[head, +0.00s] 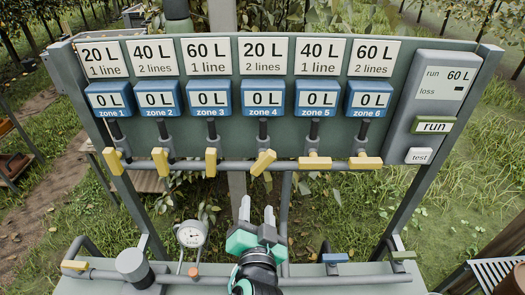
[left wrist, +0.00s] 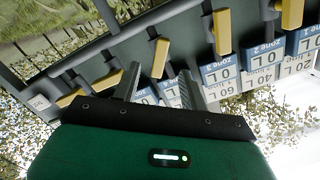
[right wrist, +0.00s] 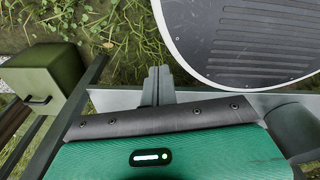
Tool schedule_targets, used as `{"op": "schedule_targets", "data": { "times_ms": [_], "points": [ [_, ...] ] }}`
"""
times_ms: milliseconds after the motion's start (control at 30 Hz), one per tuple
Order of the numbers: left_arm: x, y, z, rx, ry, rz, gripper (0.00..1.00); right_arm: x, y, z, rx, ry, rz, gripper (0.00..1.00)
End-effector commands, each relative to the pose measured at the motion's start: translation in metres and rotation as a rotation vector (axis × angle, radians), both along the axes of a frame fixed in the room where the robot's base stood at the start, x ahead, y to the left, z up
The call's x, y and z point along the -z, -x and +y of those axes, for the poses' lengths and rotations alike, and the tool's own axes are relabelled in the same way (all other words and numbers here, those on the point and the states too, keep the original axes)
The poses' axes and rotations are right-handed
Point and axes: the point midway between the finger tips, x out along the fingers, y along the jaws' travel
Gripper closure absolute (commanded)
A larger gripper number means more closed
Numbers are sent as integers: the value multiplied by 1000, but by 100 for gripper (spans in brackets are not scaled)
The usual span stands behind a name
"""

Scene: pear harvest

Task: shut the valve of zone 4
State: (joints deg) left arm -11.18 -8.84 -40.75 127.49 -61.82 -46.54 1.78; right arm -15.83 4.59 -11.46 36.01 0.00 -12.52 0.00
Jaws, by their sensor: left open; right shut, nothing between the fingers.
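The zone 4 valve has a yellow handle (head: 263,162) under its blue "0 L" box (head: 263,99). The handle stands at a slant, between upright and level. In the left wrist view the handle (left wrist: 160,57) shows beyond and between the fingertips. My left gripper (head: 257,212) is open and empty, just below that valve in the head view, and apart from it as far as I can see. My right gripper (right wrist: 156,84) is shut and empty, away from the valves; it is out of the head view.
Handles of zone 2 (head: 161,161) and zone 3 (head: 211,162) are upright; zone 1 (head: 113,161) leans slightly. Zone 5 (head: 314,162) and zone 6 (head: 365,161) are level. A lower pipe (head: 340,281) with a gauge (head: 191,234) runs in front.

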Motion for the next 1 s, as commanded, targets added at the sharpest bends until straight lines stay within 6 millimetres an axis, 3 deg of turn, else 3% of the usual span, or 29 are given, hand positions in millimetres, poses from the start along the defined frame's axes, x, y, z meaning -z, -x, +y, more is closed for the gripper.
{"op": "schedule_targets", "data": {
  "times_ms": [133, 333, 467, 567, 800, 1000],
  "points": [
    [-14, -2, -12, 17, -19, -51, 56, -1, -5, 0, 0, 0, -6, 100],
    [-16, -23, -12, 16, -22, -53, 56, -4, 39, -2, 1, 4, 50, 100],
    [-15, -47, -12, 16, -23, -53, 56, -8, 55, -3, 0, 5, 70, 100],
    [-14, -65, -11, 15, -24, -52, 56, -10, 49, -2, 0, 4, 62, 100],
    [-13, -107, -11, 16, -23, -51, 56, -14, 11, 0, 0, -1, 11, 100],
    [-12, -130, -11, 16, -21, -50, 56, -13, 17, 0, 0, 0, 20, 100]
  ]
}}
